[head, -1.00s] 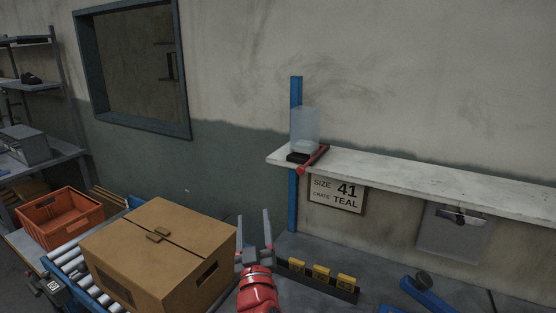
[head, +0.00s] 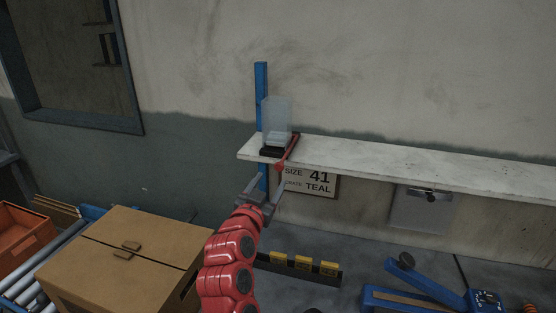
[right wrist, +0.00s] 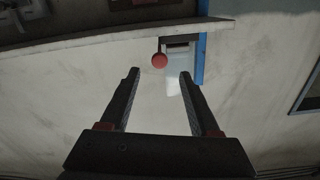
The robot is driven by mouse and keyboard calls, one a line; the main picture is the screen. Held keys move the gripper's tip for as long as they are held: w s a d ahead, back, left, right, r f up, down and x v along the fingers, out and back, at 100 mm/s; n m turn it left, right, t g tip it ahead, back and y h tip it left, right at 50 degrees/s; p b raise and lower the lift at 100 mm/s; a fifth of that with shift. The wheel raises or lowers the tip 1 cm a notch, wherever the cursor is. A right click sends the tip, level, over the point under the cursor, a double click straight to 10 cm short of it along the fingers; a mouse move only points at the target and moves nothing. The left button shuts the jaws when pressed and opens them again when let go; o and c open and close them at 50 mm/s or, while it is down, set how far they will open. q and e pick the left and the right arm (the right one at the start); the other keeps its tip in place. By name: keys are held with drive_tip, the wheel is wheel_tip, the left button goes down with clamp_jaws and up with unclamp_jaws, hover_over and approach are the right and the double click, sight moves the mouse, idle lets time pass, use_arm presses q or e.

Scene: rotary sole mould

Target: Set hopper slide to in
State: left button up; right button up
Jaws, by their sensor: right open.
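The hopper is a translucent bin (head: 276,120) on a black base (head: 274,152), standing on the white shelf near its left end. Its red slide handle (head: 288,150) sticks out past the shelf's front edge and ends in a round red knob (head: 280,167). My right gripper (head: 265,184) is open and empty, just below and in front of the knob. In the right wrist view the knob (right wrist: 159,60) appears between and just beyond the open fingertips (right wrist: 160,74), with no visible contact. My left gripper is not in view.
The shelf (head: 400,165) runs along the wall, with a blue post (head: 261,95) behind the hopper. A sign reading size 41, crate teal (head: 312,182) hangs below. A cardboard box (head: 125,255) stands at lower left, and a rack with yellow blocks (head: 303,263) lies on the bench.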

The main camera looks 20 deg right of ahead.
sight(278, 168)
drive_tip(key=p+x, duration=0.2)
drive_tip(key=x, duration=0.5)
drive_tip(key=shift+w+d+r+p, duration=0.15)
drive_tip(key=shift+w+d+p, duration=0.1)
drive_tip(key=shift+p, duration=0.15)
drive_tip(key=shift+w+d, duration=0.15)
drive_tip(key=shift+w, duration=0.15)
drive_tip(key=shift+c, duration=0.3)
clamp_jaws()
idle(0.3)
